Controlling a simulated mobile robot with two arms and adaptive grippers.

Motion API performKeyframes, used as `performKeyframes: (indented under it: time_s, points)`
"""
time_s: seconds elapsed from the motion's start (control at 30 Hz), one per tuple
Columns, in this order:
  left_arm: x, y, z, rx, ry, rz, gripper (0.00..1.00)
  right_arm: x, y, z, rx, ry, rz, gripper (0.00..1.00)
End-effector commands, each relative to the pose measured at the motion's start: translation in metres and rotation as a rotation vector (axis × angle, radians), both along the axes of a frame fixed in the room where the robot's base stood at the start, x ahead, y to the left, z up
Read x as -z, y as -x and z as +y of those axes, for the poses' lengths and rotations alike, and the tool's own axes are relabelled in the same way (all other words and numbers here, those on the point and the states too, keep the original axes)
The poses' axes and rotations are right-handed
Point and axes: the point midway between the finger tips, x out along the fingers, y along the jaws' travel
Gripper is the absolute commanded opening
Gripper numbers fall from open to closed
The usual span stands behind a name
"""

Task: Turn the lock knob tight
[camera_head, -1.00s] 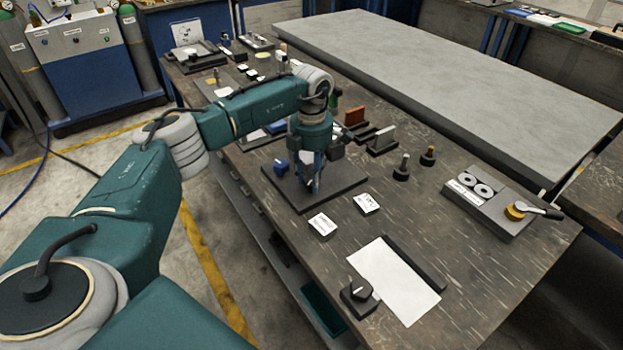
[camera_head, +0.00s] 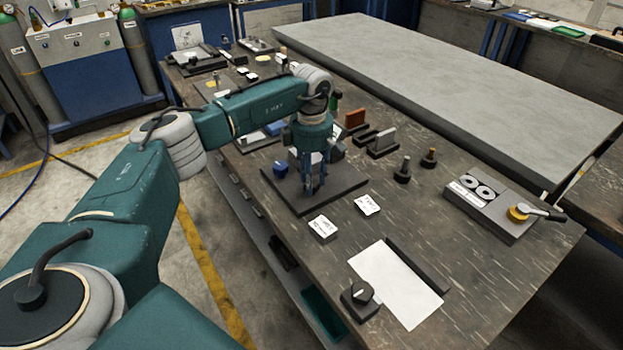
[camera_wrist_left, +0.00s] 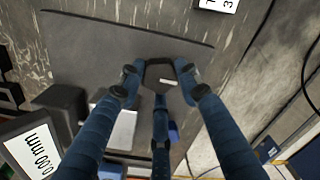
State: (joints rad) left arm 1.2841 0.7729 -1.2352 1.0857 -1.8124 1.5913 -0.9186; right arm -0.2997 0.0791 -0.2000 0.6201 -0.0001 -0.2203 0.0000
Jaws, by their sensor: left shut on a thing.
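My left gripper (camera_head: 313,186) points straight down over a dark square base plate (camera_head: 335,193) on the bench. In the left wrist view its fingers (camera_wrist_left: 159,85) are closed around a dark, angular knob (camera_wrist_left: 161,72) with a short white mark on its top. The fingers hide part of the knob, and in the head view the gripper covers it. A blue part (camera_head: 281,168) stands beside the gripper on the plate; some blue also shows in the wrist view (camera_wrist_left: 173,131). My right gripper is not in view.
A display reading 0.00 mm (camera_wrist_left: 37,150) is near the gripper. Two white label blocks (camera_head: 323,229) lie in front of the plate. Another black knob with a white pointer (camera_head: 360,294) sits by a white sheet (camera_head: 397,286). Small posts (camera_head: 402,170) and a grey tray (camera_head: 490,208) stand to the right.

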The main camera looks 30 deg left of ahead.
Motion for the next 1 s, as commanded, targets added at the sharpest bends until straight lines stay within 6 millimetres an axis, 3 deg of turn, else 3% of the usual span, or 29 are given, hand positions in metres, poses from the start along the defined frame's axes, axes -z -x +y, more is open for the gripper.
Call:
performKeyframes:
  time_s: [0.37,0.4,0.47,0.8,1.0]
  points:
    - [-0.002,-0.001,0.000,0.001,0.000,-0.004,0.08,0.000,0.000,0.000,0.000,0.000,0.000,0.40]
    - [-0.002,-0.001,0.000,0.001,0.000,-0.004,0.42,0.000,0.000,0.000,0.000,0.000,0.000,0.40]
    - [-0.002,-0.001,0.000,0.001,-0.001,-0.004,0.53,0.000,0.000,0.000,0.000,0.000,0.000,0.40]
    - [-0.003,-0.001,0.000,0.001,0.000,-0.002,0.53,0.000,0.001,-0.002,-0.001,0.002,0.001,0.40]
    - [-0.031,-0.002,0.000,0.000,0.001,-0.007,0.53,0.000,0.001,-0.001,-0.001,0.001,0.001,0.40]
